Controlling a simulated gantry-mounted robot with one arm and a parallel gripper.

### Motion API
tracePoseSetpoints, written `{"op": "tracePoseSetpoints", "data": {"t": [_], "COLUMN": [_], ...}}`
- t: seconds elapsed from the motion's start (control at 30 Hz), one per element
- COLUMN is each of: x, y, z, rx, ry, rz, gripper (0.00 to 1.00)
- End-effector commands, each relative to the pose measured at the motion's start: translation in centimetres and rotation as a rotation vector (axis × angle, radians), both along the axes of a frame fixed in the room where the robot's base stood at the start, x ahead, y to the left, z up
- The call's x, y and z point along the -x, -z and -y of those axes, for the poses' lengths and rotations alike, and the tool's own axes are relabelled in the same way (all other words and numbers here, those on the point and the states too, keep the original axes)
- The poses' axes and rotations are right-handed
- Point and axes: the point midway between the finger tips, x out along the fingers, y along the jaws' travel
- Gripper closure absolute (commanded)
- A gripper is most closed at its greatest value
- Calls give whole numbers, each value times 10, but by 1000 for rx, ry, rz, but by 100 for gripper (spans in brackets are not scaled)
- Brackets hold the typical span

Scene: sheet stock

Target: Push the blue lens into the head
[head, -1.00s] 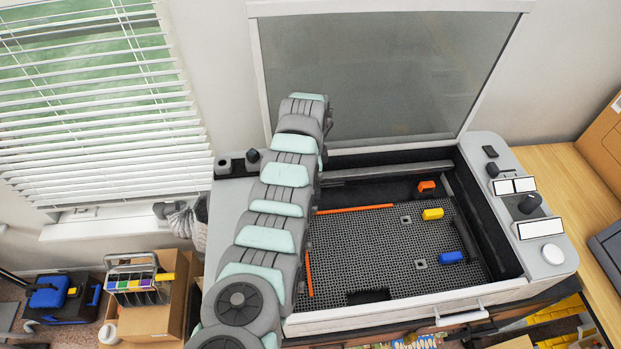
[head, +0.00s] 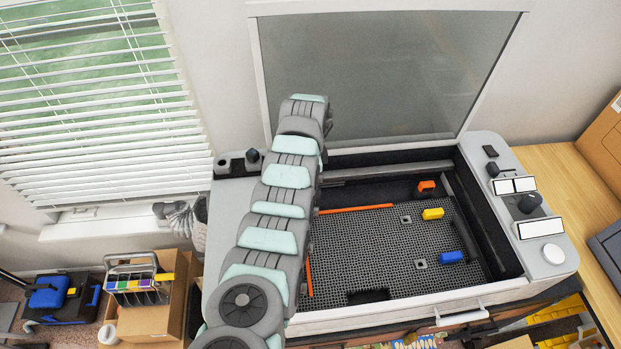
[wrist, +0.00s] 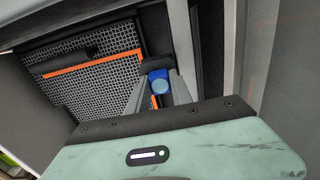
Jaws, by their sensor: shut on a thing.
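The blue lens (wrist: 159,83) sits between the fingers of my gripper (wrist: 158,76) in the wrist view. It shows a round, paler blue face, and my gripper is shut on it. A dark block (wrist: 155,64), which looks like the head, is just beyond the fingertips. I cannot tell whether the lens touches it or is partly inside it. In the head view my arm hides the gripper, the lens and this block.
The open machine has a honeycomb bed (head: 350,250) with orange strips (head: 355,209) along two sides. A yellow block (head: 432,214) and a blue block (head: 451,257) lie on the bed's right side. A pale rail (wrist: 183,40) runs close to my fingers. The raised lid (head: 380,75) stands behind.

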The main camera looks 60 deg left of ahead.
Motion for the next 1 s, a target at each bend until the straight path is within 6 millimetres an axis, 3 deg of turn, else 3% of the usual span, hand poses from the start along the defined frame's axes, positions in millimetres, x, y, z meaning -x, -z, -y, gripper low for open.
{"op": "tracePoseSetpoints", "data": {"t": [0.17,0.2,0.47,0.83,1.0], "x": [1,1,1,1,0], "y": [4,4,4,3,2], "z": [2,2,2,1,1], "rx": [5,5,4,3,3], "ry": [0,0,0,0,0], "rz": [-2,-2,-3,-2,-1], "gripper": [100,70,49,48,35]}}
